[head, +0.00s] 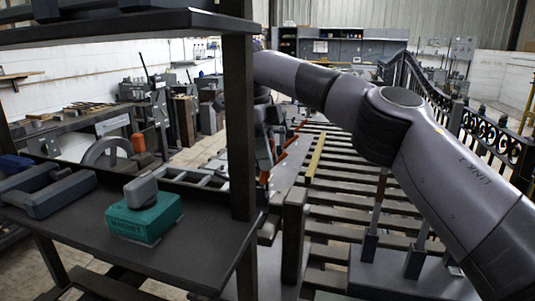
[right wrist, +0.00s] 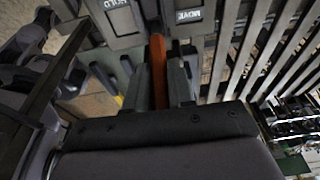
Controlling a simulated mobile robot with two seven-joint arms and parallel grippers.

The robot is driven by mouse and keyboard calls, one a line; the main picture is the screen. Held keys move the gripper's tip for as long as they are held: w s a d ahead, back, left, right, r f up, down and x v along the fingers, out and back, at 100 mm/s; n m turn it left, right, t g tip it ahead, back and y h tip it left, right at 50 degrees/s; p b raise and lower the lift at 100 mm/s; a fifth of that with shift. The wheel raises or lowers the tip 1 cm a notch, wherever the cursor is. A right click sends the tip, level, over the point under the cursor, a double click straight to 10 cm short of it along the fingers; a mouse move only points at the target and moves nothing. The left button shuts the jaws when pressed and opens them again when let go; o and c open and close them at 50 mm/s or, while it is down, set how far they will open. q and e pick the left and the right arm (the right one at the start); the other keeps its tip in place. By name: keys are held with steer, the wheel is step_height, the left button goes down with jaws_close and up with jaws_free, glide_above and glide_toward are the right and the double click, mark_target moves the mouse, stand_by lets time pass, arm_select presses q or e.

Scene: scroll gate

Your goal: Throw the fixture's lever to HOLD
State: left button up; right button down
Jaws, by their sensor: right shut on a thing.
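The fixture's lever has an orange handle (right wrist: 158,70), seen in the right wrist view. My right gripper (right wrist: 159,88) is shut on it, one finger on each side. A HOLD plate (right wrist: 115,6) lies to the left of the handle and a MOVE plate (right wrist: 188,15) to the right, both lettered upside down. The handle stands between the two plates. In the head view my right gripper (head: 266,158) is small and partly hidden behind the dark shelf post, among orange parts. My left gripper is not seen.
A dark shelf (head: 90,225) at the left bears a teal MAGNET block (head: 145,217) and a grey-blue clamp-like part (head: 50,190). Its upright post (head: 240,120) stands close beside my right arm. A slatted roller bed (head: 340,180) runs back at the right, with an ornate black gate (head: 485,130) beyond.

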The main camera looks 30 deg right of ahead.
steer(key=c, duration=1)
jaws_free()
steer(key=shift+c, duration=0.2)
